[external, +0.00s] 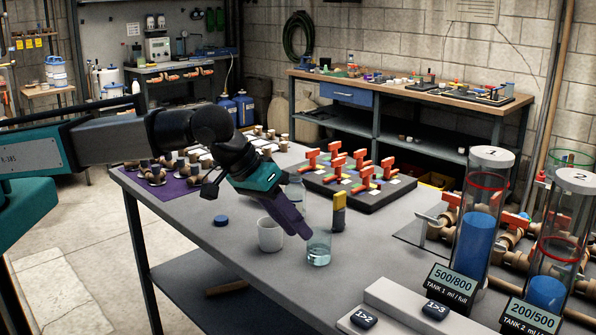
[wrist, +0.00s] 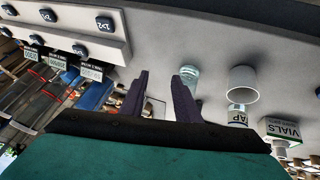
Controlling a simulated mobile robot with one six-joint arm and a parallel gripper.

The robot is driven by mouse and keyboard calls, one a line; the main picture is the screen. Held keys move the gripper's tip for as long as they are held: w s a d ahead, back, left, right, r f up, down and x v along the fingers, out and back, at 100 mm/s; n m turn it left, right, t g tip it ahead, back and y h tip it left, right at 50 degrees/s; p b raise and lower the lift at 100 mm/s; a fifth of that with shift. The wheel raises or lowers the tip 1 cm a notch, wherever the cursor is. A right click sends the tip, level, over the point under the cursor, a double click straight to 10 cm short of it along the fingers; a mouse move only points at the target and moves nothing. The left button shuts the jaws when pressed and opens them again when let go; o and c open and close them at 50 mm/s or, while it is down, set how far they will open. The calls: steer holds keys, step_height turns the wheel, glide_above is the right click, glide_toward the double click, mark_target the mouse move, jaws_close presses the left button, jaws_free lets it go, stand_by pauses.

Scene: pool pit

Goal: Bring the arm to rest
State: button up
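My gripper (external: 300,236) has a teal body and purple fingers, and it points down over the grey table (external: 210,248). In the wrist view the fingers of my gripper (wrist: 160,78) stand apart, with nothing seen held between them. A clear glass (external: 318,250) with a little liquid stands just right of the fingertips. The glass also shows by a fingertip in the wrist view (wrist: 191,74); I cannot tell whether they touch. A white cup (external: 270,235) stands left of the fingers and shows in the wrist view (wrist: 242,82).
A yellow and grey block (external: 339,212) stands behind the glass. A black board (external: 375,192) with red valve handles lies farther back. Two clear tanks of blue liquid, tank 1 (external: 476,245) and tank 2 (external: 548,291), stand at right beside a button panel (external: 392,306). A blue cap (external: 221,220) lies left.

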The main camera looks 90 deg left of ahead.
steer(key=s+d+f+h, duration=0.1)
steer(key=s+d+f, duration=0.1)
steer(key=d+f, duration=0.3)
steer(key=s+a+f+m+g+b, duration=0.15)
steer(key=s+f, duration=0.25)
steer(key=f, duration=0.5)
steer(key=s+a+f+m+g+b, duration=0.1)
steer(key=s+f+g, duration=0.1)
steer(key=s+f, duration=0.5)
steer(key=s+a+f+m+g+b, duration=0.1)
steer(key=s+f+b, duration=0.1)
steer(key=f, duration=1)
steer(key=s+a+f+m+g+b, duration=0.1)
steer(key=s+a+f+g, duration=0.15)
steer(key=s+f, duration=0.6)
steer(key=s+a+f+m+g+b, duration=0.15)
steer(key=s+a+f, duration=0.25)
steer(key=s+f, duration=0.45)
steer(key=s+a+f+m+g+b, duration=0.1)
steer(key=s+f, duration=0.4)
steer(key=s, duration=0.6)
steer(key=s+a+f+m+g+b, duration=0.1)
steer(key=s+f, duration=0.4)
steer(key=s, duration=0.5)
steer(key=shift+s+a+g+b, duration=0.4)
steer(key=shift+a+g+b, duration=0.35)
steer(key=shift+a, duration=0.1)
